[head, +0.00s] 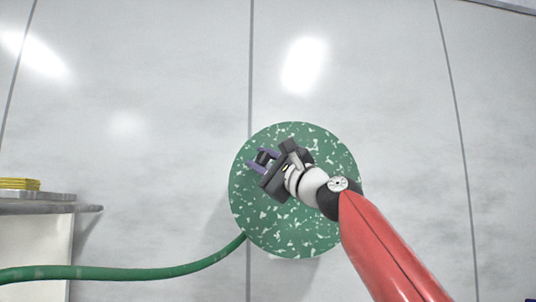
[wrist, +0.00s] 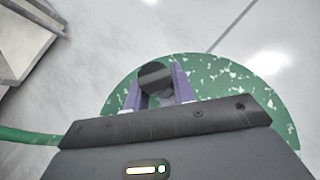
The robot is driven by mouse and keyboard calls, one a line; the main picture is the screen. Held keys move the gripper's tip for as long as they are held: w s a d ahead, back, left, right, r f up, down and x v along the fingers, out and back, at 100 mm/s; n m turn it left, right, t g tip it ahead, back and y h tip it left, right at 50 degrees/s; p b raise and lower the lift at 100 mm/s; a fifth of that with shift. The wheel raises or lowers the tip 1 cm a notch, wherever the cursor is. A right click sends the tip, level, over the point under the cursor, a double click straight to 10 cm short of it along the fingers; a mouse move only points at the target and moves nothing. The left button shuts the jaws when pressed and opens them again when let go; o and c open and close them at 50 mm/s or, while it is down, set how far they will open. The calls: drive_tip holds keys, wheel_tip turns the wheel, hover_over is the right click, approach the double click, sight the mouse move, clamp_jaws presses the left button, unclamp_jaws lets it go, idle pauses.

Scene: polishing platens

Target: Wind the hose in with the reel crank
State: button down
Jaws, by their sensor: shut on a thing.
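The hose reel (head: 290,228) is a round green disc with white flecks, set against the pale panelled wall. It also shows in the wrist view (wrist: 226,83). The green hose (head: 130,271) leaves the reel's lower left side and runs left out of the picture; part of it shows in the wrist view (wrist: 28,136). My gripper (head: 259,160) is in front of the reel's upper left part. Its purple fingers (wrist: 158,92) are shut on the dark, round crank knob (wrist: 156,77). The rest of the crank is hidden behind the knob and my gripper.
A bench or shelf (head: 40,207) with a grey top stands at the left edge, with a yellow stack (head: 19,184) on it. The wall (head: 400,90) around the reel is bare. The space between bench and reel is open above the hose.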

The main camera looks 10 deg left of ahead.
drive_tip(key=shift+s+a+f, duration=0.1)
drive_tip(key=shift+a+f, duration=0.3)
drive_tip(key=shift+f, duration=0.4)
drive_tip(key=shift+a+f+n+g, duration=0.15)
drive_tip(key=shift+f+n+g, duration=0.45)
drive_tip(key=shift+n, duration=0.2)
drive_tip(key=c, duration=1.2)
unclamp_jaws()
drive_tip(key=shift+o, duration=0.2)
drive_tip(key=b+v, duration=0.6)
drive_tip(key=v, duration=0.1)
drive_tip(key=shift+s+d, duration=0.25)
drive_tip(key=shift+d, duration=0.05)
